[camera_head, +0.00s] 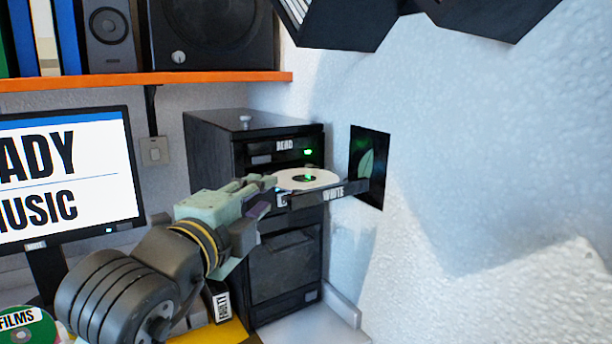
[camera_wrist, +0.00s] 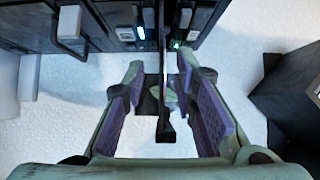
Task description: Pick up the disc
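The disc (camera_head: 306,179) is white with a dark centre and a green spot. It lies flat on the extended tray (camera_head: 330,193) marked WRITE on a black computer tower. My gripper (camera_head: 266,186) is at the left edge of the disc in the head view. In the wrist view my gripper (camera_wrist: 160,85) has its purple-padded fingers apart. The tray (camera_wrist: 165,129) shows there as a thin dark bar between the fingers, with gaps on both sides.
The black tower (camera_head: 215,143) stands against the textured white wall, with a drive marked READ above the tray. A monitor (camera_head: 66,170) is at left. An orange shelf (camera_head: 150,80) and black boxes (camera_head: 335,22) hang above. Another disc (camera_head: 25,327) lies at lower left.

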